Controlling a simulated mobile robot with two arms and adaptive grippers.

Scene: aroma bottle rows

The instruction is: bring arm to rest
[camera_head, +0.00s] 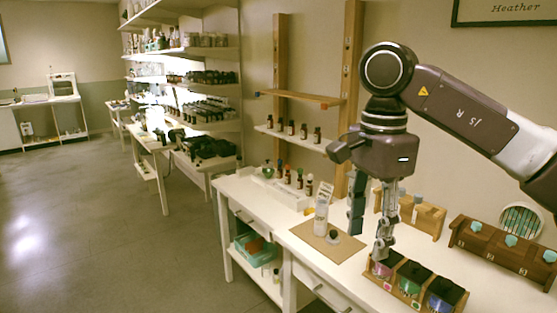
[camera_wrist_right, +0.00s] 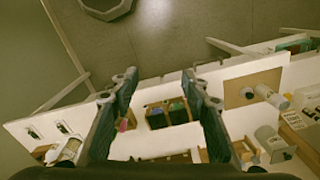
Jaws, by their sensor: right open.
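My right gripper (camera_head: 370,238) hangs with its fingers pointing down above the white worktable (camera_head: 265,210). Its two fingers stand apart and nothing shows between them. In the head view it is behind and left of the small wooden tray (camera_head: 413,303), which has pink, green and blue compartments, and one finger overlaps the tray's edge in the picture. The wrist view also shows both fingers of the right gripper (camera_wrist_right: 157,82) spread, with the tray's compartments (camera_wrist_right: 168,113) seen between them further off. My left gripper is not in view.
A brown mat (camera_head: 318,246) holds a white bottle (camera_head: 321,221) and a small dark-topped jar (camera_head: 333,237). A dark wooden rack (camera_head: 500,255) with teal-topped items stands at the right. A wall shelf (camera_head: 290,138) with several small bottles is behind. Open floor lies at left.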

